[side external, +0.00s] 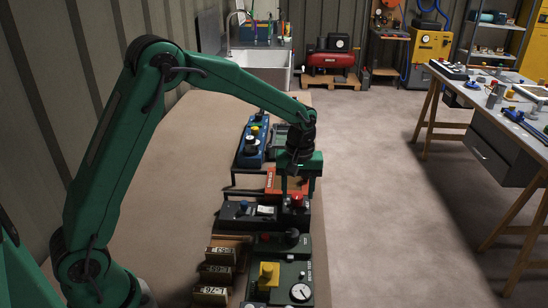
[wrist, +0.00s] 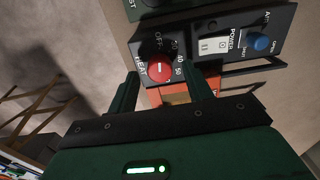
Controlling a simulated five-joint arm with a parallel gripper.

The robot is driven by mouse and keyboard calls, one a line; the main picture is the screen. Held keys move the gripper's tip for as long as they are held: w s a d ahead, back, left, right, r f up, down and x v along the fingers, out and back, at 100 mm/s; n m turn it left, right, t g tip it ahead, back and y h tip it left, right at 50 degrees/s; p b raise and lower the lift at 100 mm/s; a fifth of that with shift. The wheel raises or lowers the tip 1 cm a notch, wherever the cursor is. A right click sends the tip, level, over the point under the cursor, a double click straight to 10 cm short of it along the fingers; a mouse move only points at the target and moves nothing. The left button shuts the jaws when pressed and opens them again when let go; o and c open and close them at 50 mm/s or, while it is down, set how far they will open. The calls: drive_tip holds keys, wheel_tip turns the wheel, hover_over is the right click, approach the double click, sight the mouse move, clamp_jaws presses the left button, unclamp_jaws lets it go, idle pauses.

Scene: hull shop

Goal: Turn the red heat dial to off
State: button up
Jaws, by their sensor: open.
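The red heat dial (wrist: 160,67) sits on a black panel (wrist: 203,28) marked HEAT and OFF, with numbers up to 50 around it. A short white mark shows on the dial; I cannot tell exactly which setting it points to. My gripper (wrist: 161,78) is open, one finger on each side of the dial in the wrist view; whether they touch it is unclear. In the side external view my gripper (side external: 298,190) points down over the right end of the black panel (side external: 240,212), and the red dial (side external: 297,201) shows just below it.
The same panel has a white power switch (wrist: 213,45) and a blue knob (wrist: 258,43). An orange-red box (side external: 285,181) lies close behind the panel. A dark green box (side external: 285,285) with a gauge is nearer.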

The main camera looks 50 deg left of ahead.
sight(297, 196)
wheel_tip(297, 196, up, 6)
drive_tip(key=shift+r, duration=0.25)
idle(0.5)
drive_tip(key=shift+s+r, duration=0.35)
drive_tip(key=shift+r, duration=0.15)
drive_tip(key=s+a+r+m+t, duration=0.1)
drive_tip(key=s+r+m+t, duration=0.1)
drive_tip(key=s+r, duration=0.35)
drive_tip(key=s+a+r+m+t, duration=0.1)
drive_tip(key=s+r+m, duration=0.2)
drive_tip(key=s, duration=0.5)
drive_tip(key=s+a+m+t, duration=0.1)
drive_tip(key=s+m, duration=0.3)
drive_tip(key=s, duration=0.8)
drive_tip(key=shift+s+f+t, duration=0.2)
drive_tip(key=shift+f+t, duration=0.25)
drive_tip(key=shift+t, duration=0.35)
